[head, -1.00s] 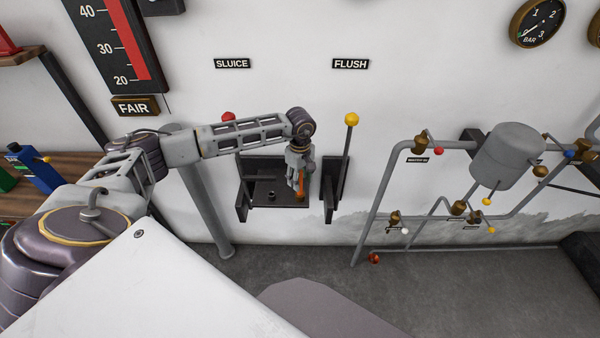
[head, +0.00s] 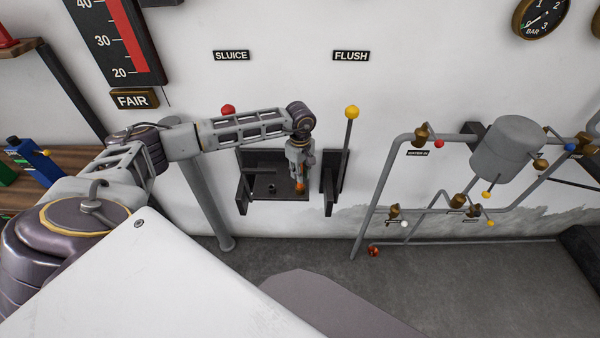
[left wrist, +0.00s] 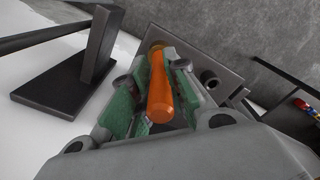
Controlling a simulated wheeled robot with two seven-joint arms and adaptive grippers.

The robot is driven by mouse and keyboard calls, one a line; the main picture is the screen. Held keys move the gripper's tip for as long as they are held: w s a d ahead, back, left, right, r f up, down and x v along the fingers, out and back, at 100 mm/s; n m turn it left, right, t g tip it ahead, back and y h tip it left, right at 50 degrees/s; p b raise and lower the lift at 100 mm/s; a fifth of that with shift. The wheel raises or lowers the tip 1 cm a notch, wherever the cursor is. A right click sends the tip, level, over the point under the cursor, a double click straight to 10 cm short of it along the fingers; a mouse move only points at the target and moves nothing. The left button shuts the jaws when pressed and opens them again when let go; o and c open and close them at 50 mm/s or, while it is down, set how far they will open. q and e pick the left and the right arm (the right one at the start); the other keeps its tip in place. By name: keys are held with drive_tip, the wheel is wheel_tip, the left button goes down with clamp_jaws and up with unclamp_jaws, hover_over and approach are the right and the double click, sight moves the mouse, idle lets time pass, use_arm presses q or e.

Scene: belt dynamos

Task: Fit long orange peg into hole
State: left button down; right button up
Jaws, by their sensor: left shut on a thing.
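My left gripper (head: 299,174) is shut on the orange peg (head: 299,187) above the right part of a dark wall-mounted shelf (head: 258,209). In the left wrist view the orange peg (left wrist: 161,84) lies lengthwise between the green-padded fingers of my left gripper (left wrist: 152,90). A dark round socket (head: 271,189) stands on the shelf to the left of the peg. The socket also shows in the left wrist view (left wrist: 209,78), apart from the peg. Whether the peg's lower end touches the shelf cannot be told. My right gripper is not in view.
A lever with a yellow knob (head: 352,112) stands right of the shelf, by a dark bracket (head: 329,197). A red-knobbed lever (head: 228,110) is behind my left arm. Grey pipework with a tank (head: 507,149) is farther right.

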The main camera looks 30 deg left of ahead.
use_arm(q)
drive_tip(key=shift+r, duration=0.15)
drive_tip(key=shift+r+p, duration=0.95)
drive_tip(key=shift+r, duration=1.15)
